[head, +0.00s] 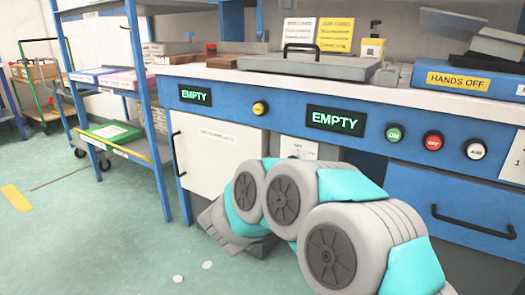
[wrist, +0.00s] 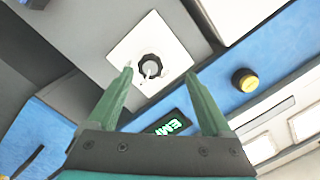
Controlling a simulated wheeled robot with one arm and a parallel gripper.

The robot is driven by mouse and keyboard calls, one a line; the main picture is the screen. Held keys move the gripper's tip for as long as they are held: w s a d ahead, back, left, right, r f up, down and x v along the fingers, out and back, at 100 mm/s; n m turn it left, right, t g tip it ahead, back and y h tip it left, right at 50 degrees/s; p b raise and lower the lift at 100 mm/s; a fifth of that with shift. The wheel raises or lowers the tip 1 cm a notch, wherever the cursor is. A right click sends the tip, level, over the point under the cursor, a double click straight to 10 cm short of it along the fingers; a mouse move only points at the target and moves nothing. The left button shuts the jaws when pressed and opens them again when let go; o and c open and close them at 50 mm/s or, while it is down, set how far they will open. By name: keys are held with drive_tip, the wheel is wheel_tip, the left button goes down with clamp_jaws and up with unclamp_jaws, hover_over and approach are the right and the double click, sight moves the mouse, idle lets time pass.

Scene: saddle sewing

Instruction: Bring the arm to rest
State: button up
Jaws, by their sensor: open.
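My gripper (wrist: 160,82) shows in the wrist view with its two green fingers apart and nothing between them. Beyond the fingertips is a black knob (wrist: 151,66) on a white square plate (wrist: 178,45); I cannot tell the distance, but no finger is seen gripping it. In the head view my arm (head: 330,225), grey and teal, is folded in front of the blue workbench (head: 285,95). The gripper itself is hidden behind the arm there. The white plate (head: 298,147) shows partly above the arm.
A HANDS OFF box (head: 465,80) and a grey lidded case (head: 310,66) stand on top. A blue shelf rack (head: 140,90) stands left. Floor (head: 100,230) at left is clear.

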drive_tip(key=s+a+r+n+g+y+p, duration=0.3)
drive_tip(key=s+a+n+g+y+p, duration=0.15)
drive_tip(key=s+a+n+y, duration=0.75)
drive_tip(key=s+d+f+n+g+h+p, duration=0.1)
drive_tip(key=s+d+g, duration=0.3)
drive_tip(key=s, duration=0.8)
drive_tip(key=s+d+f+n+g+h+p, duration=0.1)
drive_tip(key=s+d+g, duration=0.3)
drive_tip(key=s+d, duration=0.4)
drive_tip(key=s+d+f+n+g+h+p, duration=0.1)
drive_tip(key=s+d+g, duration=0.3)
drive_tip(key=s, duration=1.3)
drive_tip(key=shift+d+f+p, duration=0.65)
drive_tip(key=shift+d+f, duration=0.15)
drive_tip(key=shift+d, duration=0.15)
drive_tip(key=shift+w, duration=0.1)
